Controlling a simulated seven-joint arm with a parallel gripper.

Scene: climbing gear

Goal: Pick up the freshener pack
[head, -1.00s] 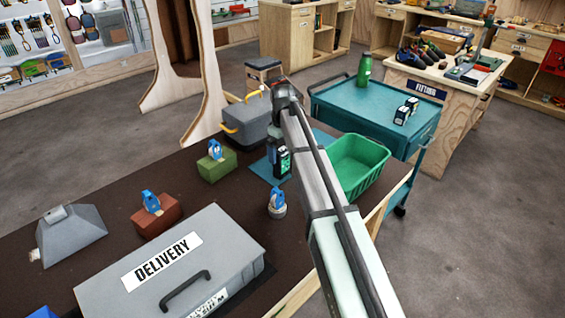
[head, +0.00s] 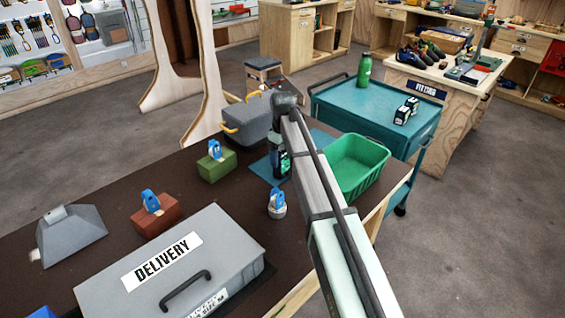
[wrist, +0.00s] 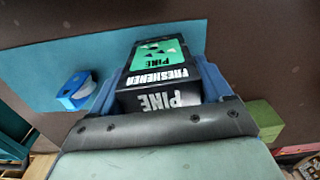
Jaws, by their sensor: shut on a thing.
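The freshener pack (wrist: 160,55) is a black box with a green panel and white "PINE" and "FRESHENER" lettering. In the wrist view it sits between the blue fingers of my gripper (wrist: 168,72), which is shut on it. In the head view the pack (head: 281,163) shows at the teal mat (head: 262,170), partly covered by my arm. My gripper is mostly hidden behind the arm there. I cannot tell whether the pack touches the mat.
A green basket (head: 358,165) stands right of the arm, and a grey toolbox (head: 247,122) behind. A green block (head: 216,165), a brown block (head: 157,215), a blue-topped round item (head: 277,205) and a grey delivery case (head: 170,265) occupy the dark tabletop. A teal trolley (head: 375,112) stands beyond.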

